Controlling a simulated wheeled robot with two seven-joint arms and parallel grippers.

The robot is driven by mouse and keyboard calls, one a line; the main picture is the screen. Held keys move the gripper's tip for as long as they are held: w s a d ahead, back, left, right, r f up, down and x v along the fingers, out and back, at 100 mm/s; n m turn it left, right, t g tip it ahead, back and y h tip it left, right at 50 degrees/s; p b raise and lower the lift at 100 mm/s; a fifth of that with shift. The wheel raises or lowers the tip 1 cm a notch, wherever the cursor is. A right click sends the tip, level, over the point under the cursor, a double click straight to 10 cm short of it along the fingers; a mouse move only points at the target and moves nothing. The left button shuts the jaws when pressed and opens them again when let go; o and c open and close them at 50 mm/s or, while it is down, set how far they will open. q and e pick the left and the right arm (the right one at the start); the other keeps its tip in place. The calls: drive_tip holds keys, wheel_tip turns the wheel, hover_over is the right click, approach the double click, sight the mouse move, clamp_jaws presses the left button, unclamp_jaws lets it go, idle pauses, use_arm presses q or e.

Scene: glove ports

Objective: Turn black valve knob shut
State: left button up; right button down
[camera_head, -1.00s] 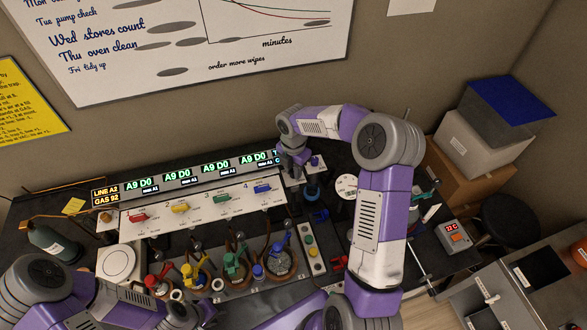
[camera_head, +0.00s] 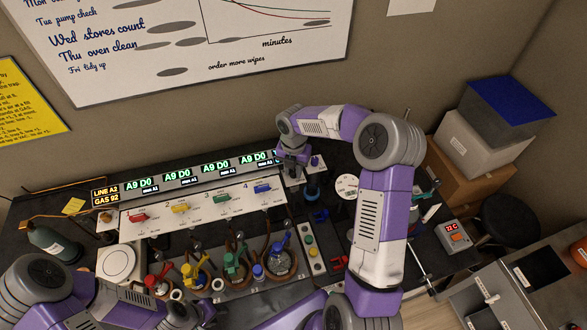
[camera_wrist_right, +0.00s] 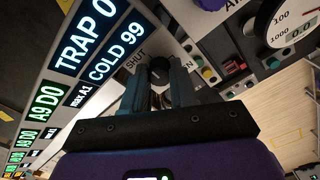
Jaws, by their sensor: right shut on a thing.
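The black valve knob (camera_wrist_right: 159,70) shows in the right wrist view, between a "SHUT" label (camera_wrist_right: 136,60) and a second label partly hidden by a finger. My right gripper (camera_wrist_right: 158,77) is shut on the knob, with one finger on each side of it. In the head view my right gripper (camera_head: 291,168) is at the right end of the display strip, and its wrist hides the knob. The knob's exact pointing direction cannot be told. My left gripper (camera_head: 178,315) is low at the left, near the bottom edge, and its fingers cannot be made out.
A white panel (camera_head: 190,222) with coloured levers lies left of my right gripper. Several flasks with coloured clamps, such as the green one (camera_head: 233,262), stand before it. A round gauge (camera_head: 346,186) is just to the right.

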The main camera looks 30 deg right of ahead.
drive_tip(key=shift+w+r, duration=0.1)
drive_tip(key=shift+r, duration=0.05)
drive_tip(key=c, duration=1.2)
unclamp_jaws()
wheel_tip(320, 180, up, 8)
drive_tip(key=shift+f+b, duration=0.25)
drive_tip(key=shift+b, duration=0.1)
